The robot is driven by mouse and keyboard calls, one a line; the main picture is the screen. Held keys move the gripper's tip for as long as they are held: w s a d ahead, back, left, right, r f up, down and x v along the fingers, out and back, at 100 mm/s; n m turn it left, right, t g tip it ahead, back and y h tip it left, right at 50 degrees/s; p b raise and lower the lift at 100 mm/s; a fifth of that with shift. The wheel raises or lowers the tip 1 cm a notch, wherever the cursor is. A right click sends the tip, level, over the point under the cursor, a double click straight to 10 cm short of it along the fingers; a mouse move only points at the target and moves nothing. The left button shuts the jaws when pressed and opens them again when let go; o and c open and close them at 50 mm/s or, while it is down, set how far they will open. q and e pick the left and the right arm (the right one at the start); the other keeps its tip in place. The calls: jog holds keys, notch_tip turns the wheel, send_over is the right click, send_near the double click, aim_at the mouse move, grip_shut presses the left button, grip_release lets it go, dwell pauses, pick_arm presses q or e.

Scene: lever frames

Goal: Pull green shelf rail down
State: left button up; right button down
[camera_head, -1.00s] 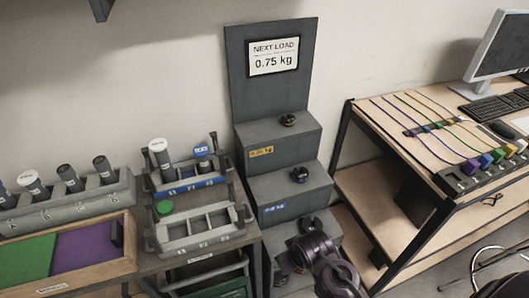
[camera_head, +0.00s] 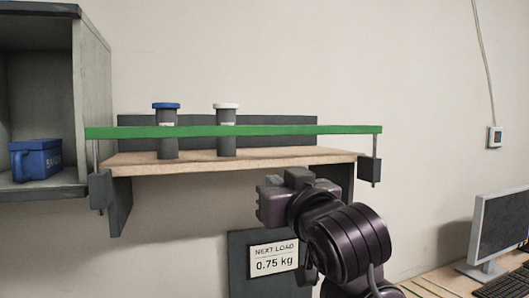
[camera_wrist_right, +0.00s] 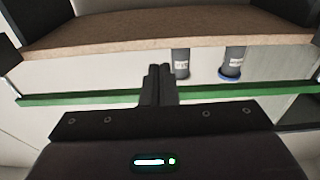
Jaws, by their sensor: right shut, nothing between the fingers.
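The green shelf rail (camera_head: 270,130) runs level across the front of a wooden shelf (camera_head: 235,159), above the board's front edge. Thin rods at its ends lead down to dark blocks. My right gripper (camera_head: 287,190) is below the shelf's right half; its fingertips are hard to make out in the head view. In the right wrist view its fingers (camera_wrist_right: 160,70) are shut and empty, overlapping the green rail (camera_wrist_right: 225,91) in the picture; I cannot tell whether they touch it. My left gripper is not in view.
A blue-lidded canister (camera_head: 167,145) and a white-lidded canister (camera_head: 227,145) stand on the shelf behind the rail. A grey cabinet (camera_head: 92,95) with a blue bin (camera_head: 36,158) is at left. A load sign (camera_head: 274,258) is below, a monitor (camera_head: 500,238) at lower right.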

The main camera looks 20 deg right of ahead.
jog(key=s+r+t, duration=0.2)
jog(key=s+r, duration=0.2)
jog(key=r, duration=0.7)
jog(key=shift+s+t, duration=0.25)
jog(key=shift+t, duration=0.15)
jog(key=shift+w+a+r, duration=0.1)
notch_tip(320, 180, up, 4)
jog(key=p, duration=0.6)
send_over(260, 130)
jog(key=s, duration=0.2)
jog(key=f, duration=0.2)
jog(key=f+p, duration=0.1)
jog(key=f, duration=0.2)
jog(key=shift+d, duration=0.2)
jog(key=shift+w, duration=0.1)
